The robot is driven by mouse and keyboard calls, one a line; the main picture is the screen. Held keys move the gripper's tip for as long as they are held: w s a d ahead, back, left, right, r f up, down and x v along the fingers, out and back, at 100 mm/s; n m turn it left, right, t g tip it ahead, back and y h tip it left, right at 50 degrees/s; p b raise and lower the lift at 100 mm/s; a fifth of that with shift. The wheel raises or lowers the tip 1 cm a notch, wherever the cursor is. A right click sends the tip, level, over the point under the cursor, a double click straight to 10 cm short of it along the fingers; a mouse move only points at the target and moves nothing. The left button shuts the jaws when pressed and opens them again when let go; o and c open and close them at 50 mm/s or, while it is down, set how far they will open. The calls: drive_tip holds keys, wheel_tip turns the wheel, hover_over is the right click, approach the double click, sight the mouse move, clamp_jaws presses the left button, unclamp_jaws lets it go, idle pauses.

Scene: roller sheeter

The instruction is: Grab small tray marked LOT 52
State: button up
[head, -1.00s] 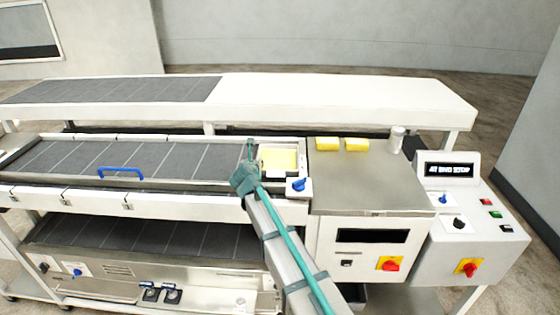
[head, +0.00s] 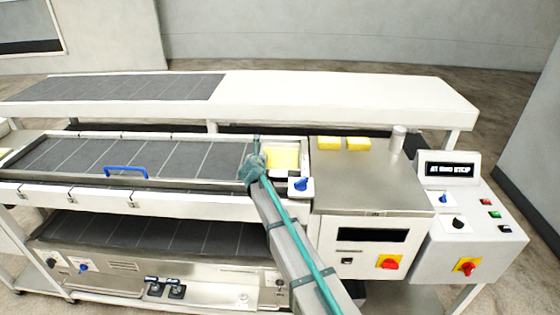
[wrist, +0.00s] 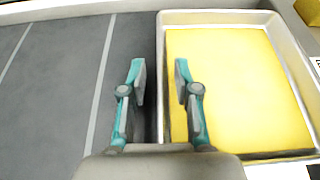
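A small metal tray (wrist: 215,16) holding a flat yellow slab (wrist: 230,85) fills the right half of the wrist view. In the head view the tray (head: 303,158) sits at the right end of the long dark bed. I cannot read any LOT 52 marking on it. My gripper (wrist: 160,78) is open and empty. Its fingers appear on either side of the tray's left wall, with the left finger over the dark bed and the right finger over the slab's edge. I cannot tell the height of the fingertips. In the head view my gripper (head: 257,150) is at the tray's left side.
A blue knob (head: 301,185) stands at the tray's front right corner. A blue handle (head: 126,171) is on the bed's front left.

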clamp_jaws()
drive_tip(key=shift+r, duration=0.1)
